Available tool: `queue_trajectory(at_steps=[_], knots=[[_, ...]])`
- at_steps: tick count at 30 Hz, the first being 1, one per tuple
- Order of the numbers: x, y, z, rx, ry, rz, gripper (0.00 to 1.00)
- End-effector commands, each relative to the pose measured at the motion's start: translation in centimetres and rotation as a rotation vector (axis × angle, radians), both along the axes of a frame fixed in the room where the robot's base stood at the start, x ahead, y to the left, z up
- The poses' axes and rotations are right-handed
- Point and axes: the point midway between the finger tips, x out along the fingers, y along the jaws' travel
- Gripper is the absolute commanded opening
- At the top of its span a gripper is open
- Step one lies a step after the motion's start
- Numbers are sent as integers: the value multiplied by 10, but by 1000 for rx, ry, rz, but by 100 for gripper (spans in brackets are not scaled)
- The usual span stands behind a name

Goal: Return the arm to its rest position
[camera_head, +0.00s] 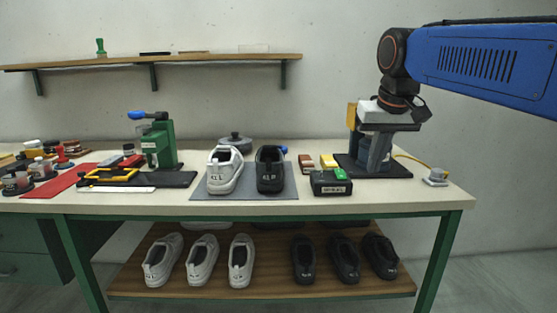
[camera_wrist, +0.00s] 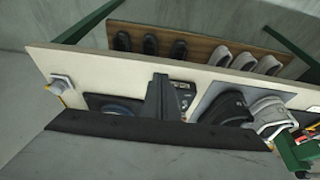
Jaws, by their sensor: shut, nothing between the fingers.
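My blue arm (camera_head: 480,65) reaches in from the upper right in the head view, with its wrist bent downward. My gripper (camera_head: 374,168) points down at the right part of the bench, in front of or over a black-based stand (camera_head: 400,171) with a yellow part (camera_head: 352,116). Its grey fingers are shut and hold nothing. In the wrist view my gripper (camera_wrist: 160,80) shows as a dark closed shape over the bench. It hides part of the stand, and I cannot tell how much room lies between them.
A white shoe (camera_head: 224,170) and a black shoe (camera_head: 270,170) stand on a grey mat (camera_head: 245,190). A black box (camera_head: 330,185) and a green press (camera_head: 158,145) are on the bench (camera_head: 300,208). More shoes stand on the lower shelf (camera_head: 270,285). A wall shelf (camera_head: 200,59) hangs upper left.

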Motion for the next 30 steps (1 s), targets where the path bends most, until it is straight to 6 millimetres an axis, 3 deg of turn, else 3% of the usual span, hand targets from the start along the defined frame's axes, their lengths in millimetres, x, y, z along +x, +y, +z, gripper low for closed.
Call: queue_trajectory(at_steps=[3, 11, 18, 24, 30], knots=[[-39, -11, -31, 0, -9, 0, 0], [-117, -29, -107, 1, -31, 0, 0], [-186, -40, -188, 0, -50, -1, 0], [-224, -44, -239, -2, -61, -2, 0], [-236, -45, -257, -3, -65, -1, 0]])
